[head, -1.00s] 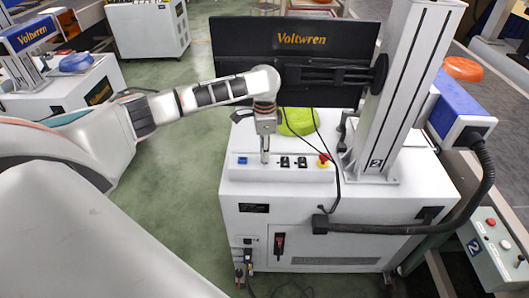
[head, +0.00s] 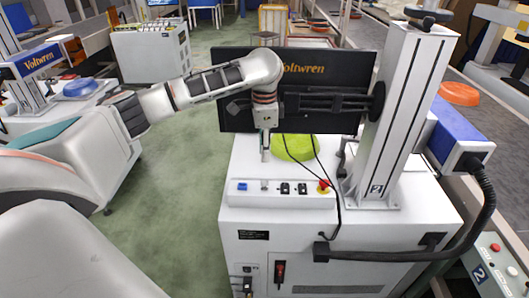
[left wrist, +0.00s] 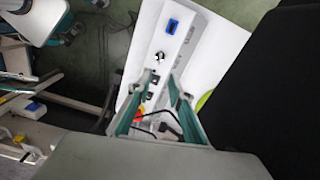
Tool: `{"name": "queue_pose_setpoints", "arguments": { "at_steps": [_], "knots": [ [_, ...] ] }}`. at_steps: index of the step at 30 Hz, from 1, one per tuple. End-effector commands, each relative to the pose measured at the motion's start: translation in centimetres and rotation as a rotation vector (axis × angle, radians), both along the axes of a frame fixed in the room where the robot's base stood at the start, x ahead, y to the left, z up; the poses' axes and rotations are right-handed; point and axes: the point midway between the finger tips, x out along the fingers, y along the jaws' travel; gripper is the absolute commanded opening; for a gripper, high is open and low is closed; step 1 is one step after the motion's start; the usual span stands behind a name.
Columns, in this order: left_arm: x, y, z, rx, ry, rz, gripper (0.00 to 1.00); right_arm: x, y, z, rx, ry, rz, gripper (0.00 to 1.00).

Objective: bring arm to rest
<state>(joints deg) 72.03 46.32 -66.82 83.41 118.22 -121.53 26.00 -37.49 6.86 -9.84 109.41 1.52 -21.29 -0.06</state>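My left arm reaches in from the left in the head view. Its gripper (head: 265,156) points down above the white machine cabinet (head: 245,220), behind the button panel and just left of a lime-green pan (head: 292,147). In the left wrist view the teal-lined fingers of the gripper (left wrist: 161,76) are apart with nothing between the tips. The button panel (left wrist: 170,45) lies beyond them, and a small part of the green pan (left wrist: 202,100) shows beside the right finger. My right gripper is in neither view.
A black Voltwren screen (head: 350,75) stands behind the gripper. A white column (head: 400,110) rises to its right, with thin black cables near the red button (head: 323,186). An orange pan (head: 459,94) lies at far right. Green floor is open left of the cabinet.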

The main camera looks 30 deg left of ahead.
Motion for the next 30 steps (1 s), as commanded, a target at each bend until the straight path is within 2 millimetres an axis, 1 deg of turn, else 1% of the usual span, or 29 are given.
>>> {"name": "queue_pose_setpoints", "arguments": {
  "at_steps": [9, 11, 14, 17, 20, 21, 23, 24, 27, 30],
  "knots": [
    [0.0, -0.1, -0.1, 0.0, 0.0, -0.002, 0.2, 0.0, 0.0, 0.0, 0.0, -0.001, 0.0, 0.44],
    [-0.1, -0.4, -0.6, 0.002, -0.001, -0.011, 0.2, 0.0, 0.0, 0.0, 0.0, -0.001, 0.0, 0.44],
    [-0.4, -1.8, -2.3, 0.008, -0.011, -0.047, 0.2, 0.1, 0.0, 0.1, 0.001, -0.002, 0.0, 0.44],
    [-1.1, -4.3, -5.1, 0.011, -0.034, -0.106, 0.2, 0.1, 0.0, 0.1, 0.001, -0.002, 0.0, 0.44],
    [-2.0, -7.5, -8.2, 0.005, -0.075, -0.173, 0.2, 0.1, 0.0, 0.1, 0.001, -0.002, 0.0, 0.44],
    [-2.5, -8.8, -9.4, -0.002, -0.095, -0.198, 0.2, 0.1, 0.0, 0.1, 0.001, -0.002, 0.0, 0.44],
    [-3.3, -10.9, -11.1, -0.014, -0.129, -0.232, 0.2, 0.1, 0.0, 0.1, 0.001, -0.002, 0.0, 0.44],
    [-3.9, -12.2, -12.1, -0.025, -0.153, -0.25, 0.2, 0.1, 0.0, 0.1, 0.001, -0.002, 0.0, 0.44],
    [-5.3, -15.1, -14.0, -0.052, -0.219, -0.28, 0.2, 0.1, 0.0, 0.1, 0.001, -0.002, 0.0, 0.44],
    [-6.8, -17.5, -15.4, -0.082, -0.287, -0.289, 0.2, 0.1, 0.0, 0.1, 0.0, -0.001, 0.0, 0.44]
  ]
}}
